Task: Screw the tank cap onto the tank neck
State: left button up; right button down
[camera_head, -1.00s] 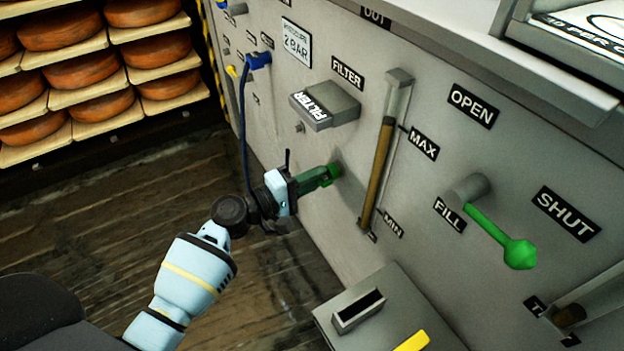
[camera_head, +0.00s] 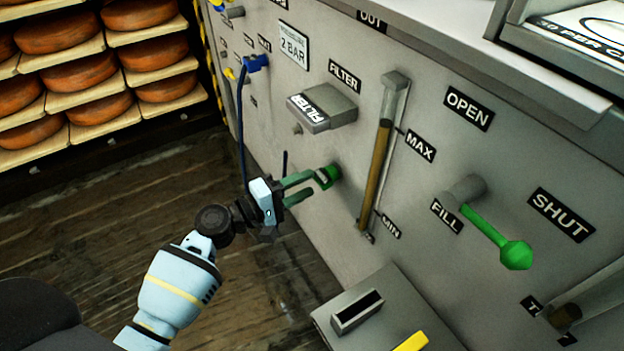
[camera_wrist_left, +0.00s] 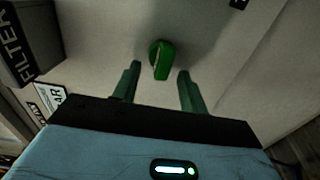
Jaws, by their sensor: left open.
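The green tank cap (camera_head: 328,176) sits against the grey panel, below the FILTER box. The tank neck is hidden behind it, so I cannot tell how far the cap is screwed on. My left gripper (camera_head: 306,186) is open, with its green fingers pointing at the panel just left of the cap. In the left wrist view the cap (camera_wrist_left: 161,59) stands beyond and between the tips of the spread fingers (camera_wrist_left: 158,82), apart from both. My right gripper is not in view.
A FILTER box (camera_head: 324,107) juts out above the cap. A sight tube (camera_head: 378,165) and a green fill lever (camera_head: 490,232) are to its right. A blue hose (camera_head: 241,125) hangs at left. A grey box (camera_head: 385,315) stands below. Cheese shelves (camera_head: 85,75) are at far left.

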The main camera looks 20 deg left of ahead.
pick_arm(q)
jog(key=v, duration=0.4)
jog(key=shift+s+a, duration=0.15)
jog(key=shift+s, duration=0.05)
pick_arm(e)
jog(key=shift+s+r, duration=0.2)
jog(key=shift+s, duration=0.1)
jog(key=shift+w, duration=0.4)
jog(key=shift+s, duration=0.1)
